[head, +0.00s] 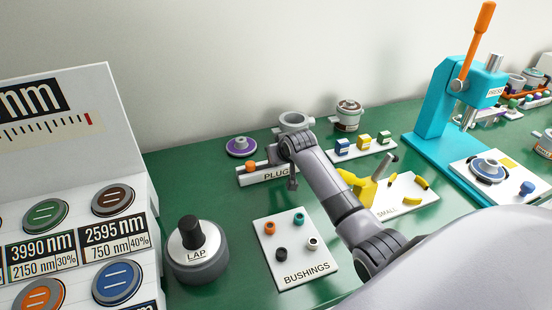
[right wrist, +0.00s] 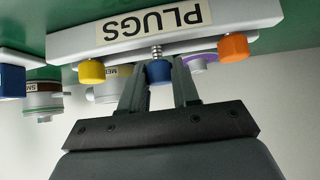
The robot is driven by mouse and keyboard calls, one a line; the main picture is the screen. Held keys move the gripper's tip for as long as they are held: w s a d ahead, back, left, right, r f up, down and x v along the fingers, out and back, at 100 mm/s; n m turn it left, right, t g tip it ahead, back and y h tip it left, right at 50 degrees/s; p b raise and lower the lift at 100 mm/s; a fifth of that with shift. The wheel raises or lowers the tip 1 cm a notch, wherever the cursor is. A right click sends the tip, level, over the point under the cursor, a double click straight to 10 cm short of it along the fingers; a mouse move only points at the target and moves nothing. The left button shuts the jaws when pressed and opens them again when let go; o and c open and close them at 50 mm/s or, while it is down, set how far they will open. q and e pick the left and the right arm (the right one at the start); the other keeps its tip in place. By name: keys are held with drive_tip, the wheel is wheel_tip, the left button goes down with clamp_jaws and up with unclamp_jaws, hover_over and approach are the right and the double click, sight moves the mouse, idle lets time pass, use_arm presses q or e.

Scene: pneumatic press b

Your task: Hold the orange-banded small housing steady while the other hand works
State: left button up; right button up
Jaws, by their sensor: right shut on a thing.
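My right gripper (right wrist: 158,85) is shut on a blue plug (right wrist: 159,71), one finger on each side of it, at the PLUGS rack (right wrist: 240,20). In the head view its dark fingers (head: 293,184) hang at the right end of that rack (head: 262,179). I cannot pick out an orange-banded small housing for certain. A small housing with a brown label band (head: 346,124) stands at the back. A labelled housing, its label starting "SM", shows in the right wrist view (right wrist: 43,98). My left gripper is not in view.
An orange plug (right wrist: 233,47) and a yellow plug (right wrist: 91,71) flank the held one. A purple-rimmed part (head: 241,147) and grey ring (head: 295,122) stand behind. The BUSHINGS card (head: 297,262), LAP knob (head: 195,262) and teal press (head: 440,100) stand around the green table.

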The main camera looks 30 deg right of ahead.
drive_tip(key=shift+r+p, duration=0.4)
drive_tip(key=shift+r, duration=2.4)
drive_tip(key=s+a+r+n+y, duration=0.1)
drive_tip(key=s+a+r, duration=0.2)
drive_tip(key=s+a, duration=0.6)
drive_tip(key=s+a+r+n+y, duration=0.1)
drive_tip(key=s+a+r, duration=0.1)
drive_tip(key=s+a, duration=0.6)
drive_tip(key=s, duration=0.3)
drive_tip(key=shift+s+a+r+n, duration=0.3)
drive_tip(key=shift+s+a+r, duration=0.05)
drive_tip(key=shift+a+r, duration=0.05)
